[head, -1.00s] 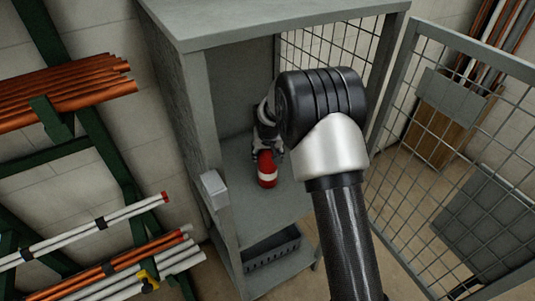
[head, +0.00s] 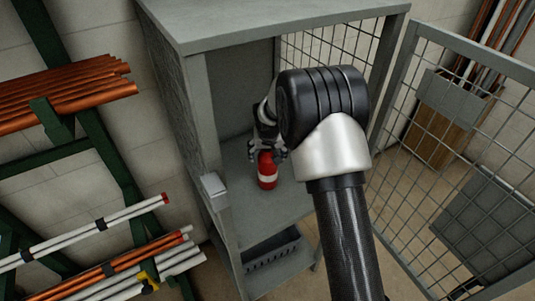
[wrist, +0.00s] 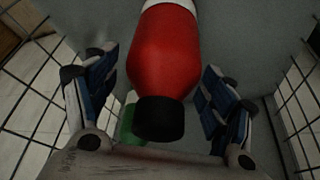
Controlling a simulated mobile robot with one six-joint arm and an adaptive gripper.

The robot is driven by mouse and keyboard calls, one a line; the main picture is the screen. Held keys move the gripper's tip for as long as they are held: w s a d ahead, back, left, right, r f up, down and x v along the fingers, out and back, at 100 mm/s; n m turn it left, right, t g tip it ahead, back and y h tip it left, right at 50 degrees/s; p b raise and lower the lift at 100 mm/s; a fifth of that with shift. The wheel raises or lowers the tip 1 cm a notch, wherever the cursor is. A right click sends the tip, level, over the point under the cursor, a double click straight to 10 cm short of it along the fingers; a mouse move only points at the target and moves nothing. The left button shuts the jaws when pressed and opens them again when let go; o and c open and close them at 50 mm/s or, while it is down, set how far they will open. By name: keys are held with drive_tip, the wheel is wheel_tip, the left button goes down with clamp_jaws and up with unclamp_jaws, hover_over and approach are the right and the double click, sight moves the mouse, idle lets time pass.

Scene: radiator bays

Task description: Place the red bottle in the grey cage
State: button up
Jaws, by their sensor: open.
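The red bottle (head: 267,178), with a white band and a black cap, stands on the shelf inside the grey cage (head: 195,100). The cage is open at the front. My gripper (head: 266,151) is inside the cage at the top of the bottle. In the wrist view the red bottle (wrist: 165,55) lies between my two spread fingers, its black cap toward the palm. Gaps show between the bottle and both fingers. My arm hides part of the cage interior in the head view.
The mesh door (head: 450,140) is swung open at the right. A rack with copper pipes (head: 70,95) and white pipes (head: 90,230) stands at the left. A dark crate (head: 272,250) sits below the shelf. A green object (wrist: 130,125) is partly hidden behind the bottle cap.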

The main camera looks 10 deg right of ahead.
drive_tip(key=p+v, duration=0.2)
drive_tip(key=v, duration=0.9)
drive_tip(key=shift+s, duration=0.1)
